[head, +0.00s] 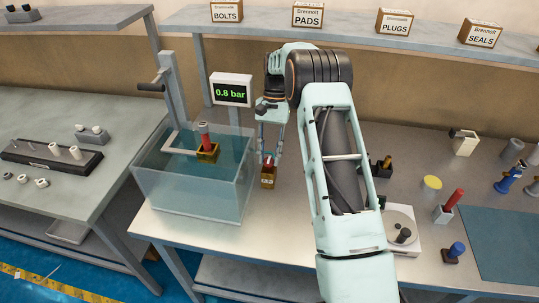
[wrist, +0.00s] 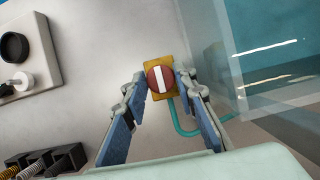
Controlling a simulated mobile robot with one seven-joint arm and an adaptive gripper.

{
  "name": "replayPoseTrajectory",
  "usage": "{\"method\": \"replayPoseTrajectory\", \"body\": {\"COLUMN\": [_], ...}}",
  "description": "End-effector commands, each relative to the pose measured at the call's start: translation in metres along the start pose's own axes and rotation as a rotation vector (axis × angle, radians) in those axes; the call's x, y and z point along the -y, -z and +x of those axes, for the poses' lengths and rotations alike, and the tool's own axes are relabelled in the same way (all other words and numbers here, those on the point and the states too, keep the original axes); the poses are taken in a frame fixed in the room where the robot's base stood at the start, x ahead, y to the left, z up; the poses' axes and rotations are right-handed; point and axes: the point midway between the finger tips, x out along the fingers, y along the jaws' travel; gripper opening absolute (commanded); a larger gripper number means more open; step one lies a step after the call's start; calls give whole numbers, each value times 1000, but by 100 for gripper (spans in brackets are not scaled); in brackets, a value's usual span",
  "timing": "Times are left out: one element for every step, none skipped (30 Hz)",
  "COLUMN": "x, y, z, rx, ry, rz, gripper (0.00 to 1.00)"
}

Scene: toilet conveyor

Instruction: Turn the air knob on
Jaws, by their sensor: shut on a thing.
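The air knob (wrist: 160,78) is a round red cap with a white stripe, on a yellow block (wrist: 172,62). In the wrist view the stripe runs nearly up and down, along the block's long side. In the head view the knob (head: 269,160) and its block (head: 267,179) stand on the bench, right of the water tank. My gripper (head: 271,148) points down over it. In the wrist view the fingers of my gripper (wrist: 161,84) are on either side of the knob and shut on it. The display (head: 231,90) reads 0.8 bar in green.
The clear water tank (head: 188,192) stands close to the left of the knob, with a red-topped part (head: 205,140) in it. A teal hose (wrist: 182,130) runs from the block. Several parts stand to the right of my arm. A shelf (head: 360,24) with labelled boxes is behind.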

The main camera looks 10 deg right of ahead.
Motion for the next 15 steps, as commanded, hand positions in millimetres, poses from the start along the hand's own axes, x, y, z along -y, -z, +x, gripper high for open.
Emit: {"method": "replayPoseTrajectory", "body": {"x": [0,0,0,1,0,0,0,0,0,0,0,0,0,0,0], "y": [0,0,0,0,0,0,0,0,0,0,0,0,0,0,0], "z": [-1,-1,-1,-1,-1,-1,-1,-1,-1,-1,-1,-1,-1,-1,-1], "rx": [-2,-3,-3,-3,-3,-3,-3,-3,-3,-3,-3,-2,-2,-2,-2], "ry": [-3,-5,-8,-9,-10,-11,-12,-12,-13,-13,-13,-13,-13,-12,-12], "rz": [-10,-15,-20,-24,-26,-29,-31,-32,-32,-32,-32,-32,-32,-32,-32], "gripper": [2,2,2,2,2,2,2,2,2,2,2,2,2,2,2]}}
